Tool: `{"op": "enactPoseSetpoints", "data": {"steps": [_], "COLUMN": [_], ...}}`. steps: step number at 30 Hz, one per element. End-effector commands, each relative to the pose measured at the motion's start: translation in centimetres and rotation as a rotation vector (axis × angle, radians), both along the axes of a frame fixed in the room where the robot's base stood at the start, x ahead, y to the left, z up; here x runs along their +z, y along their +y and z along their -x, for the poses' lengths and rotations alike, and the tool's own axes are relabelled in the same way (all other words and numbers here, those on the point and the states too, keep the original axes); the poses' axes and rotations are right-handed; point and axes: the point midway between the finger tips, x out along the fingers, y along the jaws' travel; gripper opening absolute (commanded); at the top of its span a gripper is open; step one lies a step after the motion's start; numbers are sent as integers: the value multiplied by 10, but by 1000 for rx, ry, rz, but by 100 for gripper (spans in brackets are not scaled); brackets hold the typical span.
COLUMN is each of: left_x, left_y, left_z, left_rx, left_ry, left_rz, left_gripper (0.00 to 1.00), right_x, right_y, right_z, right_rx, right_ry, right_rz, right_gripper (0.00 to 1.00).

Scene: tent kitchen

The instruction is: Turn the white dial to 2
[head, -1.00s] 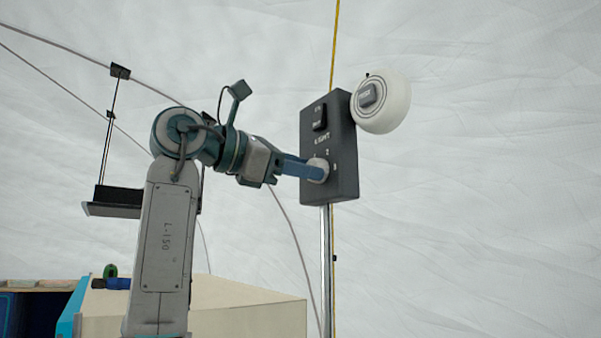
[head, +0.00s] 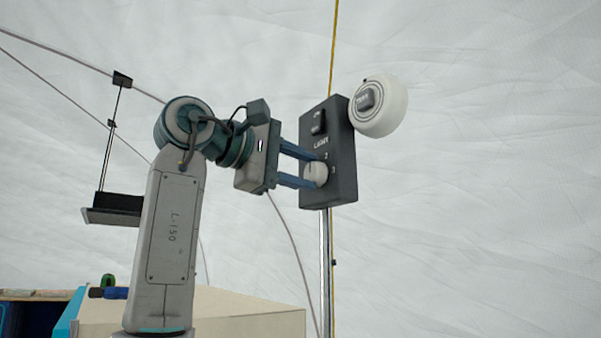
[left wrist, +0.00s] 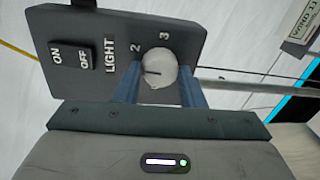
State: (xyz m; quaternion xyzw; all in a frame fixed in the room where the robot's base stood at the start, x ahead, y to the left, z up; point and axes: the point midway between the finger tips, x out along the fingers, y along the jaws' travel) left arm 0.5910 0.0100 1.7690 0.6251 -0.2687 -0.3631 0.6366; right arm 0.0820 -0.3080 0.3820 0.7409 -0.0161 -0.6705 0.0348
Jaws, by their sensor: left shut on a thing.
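The white dial (head: 316,172) sits low on a dark control box (head: 341,136) marked LIGHT. It also shows in the left wrist view (left wrist: 163,66), with a short dark mark on its face. That mark points left in this view, to a spot below the printed 2 (left wrist: 135,47); a 3 (left wrist: 163,35) stands above the dial. My left gripper (left wrist: 160,88) has one finger on each side of the dial and is shut on it. The left finger covers the panel beside the mark. In the head view, the fingers lie one above the other. My right gripper is not in view.
An ON/OFF switch (left wrist: 77,60) is above the dial on the box. A round white fixture (head: 388,112) is at the box's upper right. A metal pole (head: 325,260) runs below it. A pale box (head: 240,310) stands low behind my arm.

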Motion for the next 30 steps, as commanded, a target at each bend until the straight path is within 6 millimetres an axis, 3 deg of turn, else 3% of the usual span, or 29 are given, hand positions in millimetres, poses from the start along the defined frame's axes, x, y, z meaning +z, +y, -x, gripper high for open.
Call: {"op": "enactPoseSetpoints", "data": {"steps": [15,30], "left_x": [-3,-3], "left_y": [-2,-2], "left_z": [1,1], "left_rx": [-3,-4], "left_ry": [-289,-354], "left_rz": [-216,-265], "left_gripper": [13,13], "right_x": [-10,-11], "right_y": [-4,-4], "right_z": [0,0], "right_rx": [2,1], "right_ry": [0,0], "right_rz": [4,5], "right_gripper": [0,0]}}
